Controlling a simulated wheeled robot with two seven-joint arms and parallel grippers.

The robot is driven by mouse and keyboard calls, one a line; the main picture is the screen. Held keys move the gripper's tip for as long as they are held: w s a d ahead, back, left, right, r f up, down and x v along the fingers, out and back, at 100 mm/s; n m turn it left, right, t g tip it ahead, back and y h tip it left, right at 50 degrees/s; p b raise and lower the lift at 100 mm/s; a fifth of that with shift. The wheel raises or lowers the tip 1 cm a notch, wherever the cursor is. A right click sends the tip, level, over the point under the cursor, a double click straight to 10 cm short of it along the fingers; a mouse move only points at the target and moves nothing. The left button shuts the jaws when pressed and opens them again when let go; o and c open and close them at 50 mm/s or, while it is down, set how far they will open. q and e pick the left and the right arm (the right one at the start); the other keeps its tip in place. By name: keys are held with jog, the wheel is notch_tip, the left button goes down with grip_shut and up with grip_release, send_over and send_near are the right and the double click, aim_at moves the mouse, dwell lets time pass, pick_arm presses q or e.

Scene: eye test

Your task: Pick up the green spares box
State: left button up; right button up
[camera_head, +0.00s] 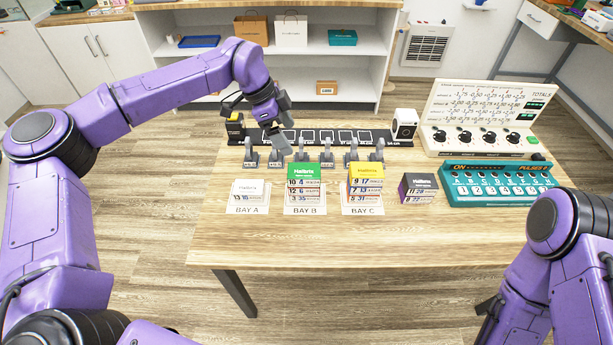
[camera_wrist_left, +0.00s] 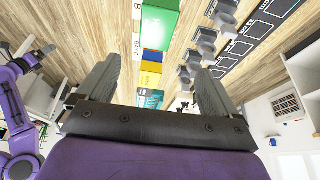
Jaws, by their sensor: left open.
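The green spares box (camera_head: 305,170) is on top of the stack in bay B, its green top facing up. It also shows in the left wrist view (camera_wrist_left: 160,25), ahead of the fingers near the top edge. My left gripper (camera_head: 283,132) is open and hangs behind and a little left of the bay B stack, apart from the box. In the left wrist view, no thing is held between the fingers of the left gripper (camera_wrist_left: 158,66). My right arm comes in at the right of the head view, its gripper out of frame; its end shows small in the left wrist view.
A yellow-topped stack (camera_head: 366,172) is in bay C, beside bay B. A dark box (camera_head: 418,188) stands further right. Grey clamps (camera_head: 326,155) line a black strip (camera_head: 340,138) behind the bays. A teal switch panel (camera_head: 500,187) is at right. The table front is clear.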

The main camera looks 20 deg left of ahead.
aim_at(303, 170)
pick_arm(q)
jog(key=b+x, duration=0.1)
jog(key=x, duration=0.1)
jog(key=b+x, duration=0.2)
jog(key=shift+s+a+f, duration=0.15)
jog(key=shift+a, duration=0.25)
jog(key=p+x, duration=0.1)
jog(key=x, duration=0.3)
jog(key=shift+d+f+p, duration=0.15)
jog(key=shift+f+p, duration=0.1)
jog(key=shift+p, duration=0.1)
jog(key=x, duration=0.1)
jog(key=p+x, duration=0.1)
jog(key=x, duration=0.1)
jog(key=p+x, duration=0.1)
jog(key=x, duration=0.1)
jog(key=shift+s, duration=0.3)
jog(key=shift+d+f, duration=0.1)
jog(key=shift+f, duration=0.3)
jog(key=c, duration=1.1)
pick_arm(e)
jog(key=shift+f, duration=0.15)
